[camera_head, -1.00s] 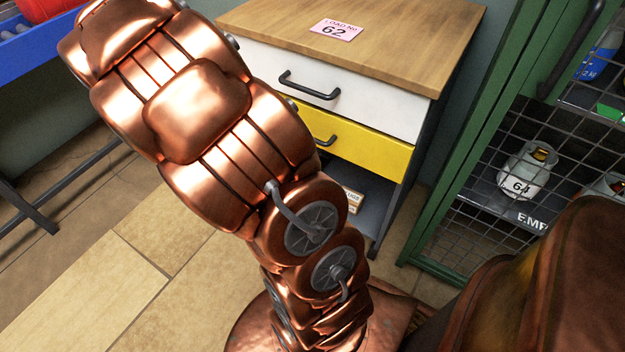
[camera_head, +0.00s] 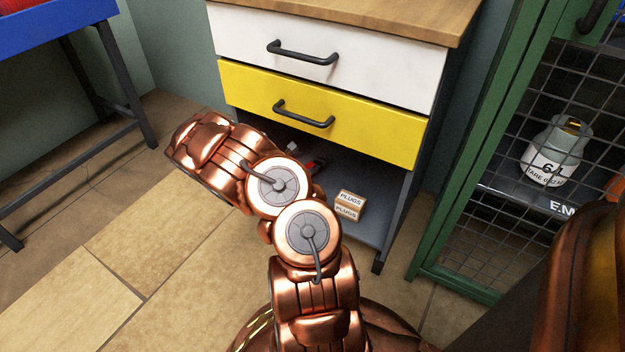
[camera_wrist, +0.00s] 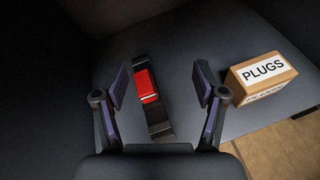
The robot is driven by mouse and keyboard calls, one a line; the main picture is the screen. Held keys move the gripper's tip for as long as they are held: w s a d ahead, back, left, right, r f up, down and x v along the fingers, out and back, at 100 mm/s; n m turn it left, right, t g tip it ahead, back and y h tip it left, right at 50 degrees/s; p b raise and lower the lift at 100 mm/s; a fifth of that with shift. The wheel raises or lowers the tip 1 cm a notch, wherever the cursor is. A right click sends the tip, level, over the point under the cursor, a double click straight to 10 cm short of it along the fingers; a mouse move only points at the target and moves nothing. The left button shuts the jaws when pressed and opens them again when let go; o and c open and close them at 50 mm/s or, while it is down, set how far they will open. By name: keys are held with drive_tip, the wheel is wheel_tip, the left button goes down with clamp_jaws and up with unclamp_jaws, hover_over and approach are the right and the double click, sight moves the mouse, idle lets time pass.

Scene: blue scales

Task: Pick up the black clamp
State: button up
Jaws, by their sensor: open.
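The black clamp (camera_wrist: 157,119) lies on the dark lower shelf (camera_wrist: 205,127) of the cabinet. It is a dark bar with a red block around its middle. In the wrist view it runs lengthwise between the two fingers of my gripper (camera_wrist: 160,72), which are spread wide with nothing between them. The clamp looks apart from both fingers; how far it lies from them is hard to tell.
A small PLUGS box (camera_wrist: 262,75) sits on the shelf right of the clamp; it also shows in the head view (camera_head: 349,205). A yellow drawer (camera_head: 330,115) and a white drawer (camera_head: 385,70) are above the shelf. A green mesh cage (camera_head: 478,150) stands at right.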

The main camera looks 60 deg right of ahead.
sight(309, 167)
drive_tip(key=w+f+n+t, duration=0.1)
drive_tip(key=f, duration=0.1)
drive_tip(key=w+f+n+b, duration=0.1)
drive_tip(key=f+n, duration=0.1)
drive_tip(key=f, duration=0.1)
drive_tip(key=w+f+n+t, duration=0.1)
drive_tip(key=f, duration=0.2)
drive_tip(key=shift+w+d+f+n+t, duration=0.1)
drive_tip(key=shift+w+d+n+t, duration=0.2)
drive_tip(key=shift+w, duration=0.05)
drive_tip(key=shift+d+f+b, duration=0.25)
drive_tip(key=shift+b, duration=0.05)
drive_tip(key=shift+b+x, duration=0.55)
drive_tip(key=shift+x, duration=0.5)
drive_tip(key=b+x, duration=0.1)
drive_tip(key=x, duration=0.1)
drive_tip(key=b+x, duration=0.1)
drive_tip(key=shift+d+f+b, duration=0.25)
drive_tip(key=shift+f+b, duration=0.1)
drive_tip(key=shift+f, duration=0.05)
drive_tip(key=shift+d, duration=0.6)
drive_tip(key=c, duration=1.3)
